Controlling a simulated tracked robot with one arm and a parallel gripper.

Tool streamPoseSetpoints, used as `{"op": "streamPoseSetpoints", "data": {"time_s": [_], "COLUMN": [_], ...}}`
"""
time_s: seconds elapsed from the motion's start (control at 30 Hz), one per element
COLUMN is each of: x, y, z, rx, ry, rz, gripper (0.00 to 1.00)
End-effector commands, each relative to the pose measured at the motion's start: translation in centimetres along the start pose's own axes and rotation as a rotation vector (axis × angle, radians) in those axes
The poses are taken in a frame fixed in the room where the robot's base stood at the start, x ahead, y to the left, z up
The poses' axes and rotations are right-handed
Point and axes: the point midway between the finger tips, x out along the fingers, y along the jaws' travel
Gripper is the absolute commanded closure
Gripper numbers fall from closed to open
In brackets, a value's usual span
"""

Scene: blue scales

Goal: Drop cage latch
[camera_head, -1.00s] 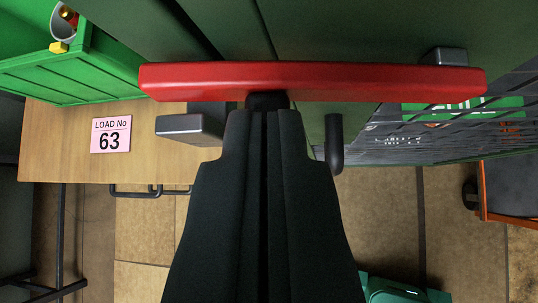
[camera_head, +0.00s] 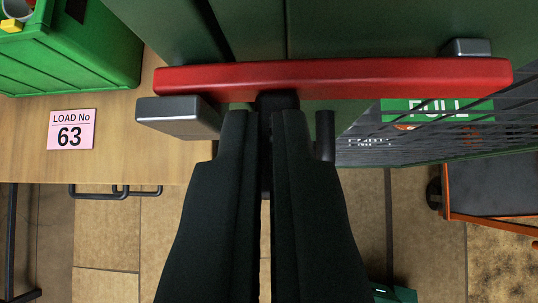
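The red latch bar (camera_head: 335,78) lies level across the upper part of the view, in front of dark green panels. Its left part is by a grey metal block (camera_head: 178,115), and a grey bracket (camera_head: 466,47) shows above its right part. A short black piece (camera_head: 277,100) sits under the bar's middle. My gripper (camera_head: 262,117) points up at this piece, just below the bar. Its two dark fingers are apart with a narrow gap, and nothing is clearly held. Whether the tips touch the black piece I cannot tell.
A dark peg (camera_head: 325,135) stands just right of the fingertips. A wooden table (camera_head: 120,160) with a "LOAD No 63" card (camera_head: 71,130) and a green crate (camera_head: 75,50) are at left. Dark mesh (camera_head: 420,145) with a "FULL" sign (camera_head: 438,109) and an orange-framed cart (camera_head: 490,180) are at right.

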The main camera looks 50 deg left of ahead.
Motion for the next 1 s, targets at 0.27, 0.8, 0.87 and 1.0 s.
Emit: {"op": "streamPoseSetpoints", "data": {"time_s": [0.27, 0.8, 0.87, 1.0], "x": [0.3, -4.4, -5.6, -8.1], "y": [0.0, -0.4, -0.5, -0.6], "z": [0.5, -2.8, -2.8, -2.8], "rx": [0.0, 0.001, 0.001, 0.0], "ry": [-0.011, 0.003, 0.004, 0.002], "rz": [0.003, -0.001, -0.002, 0.0], "gripper": [1.0, 1.0, 1.0, 1.0]}}
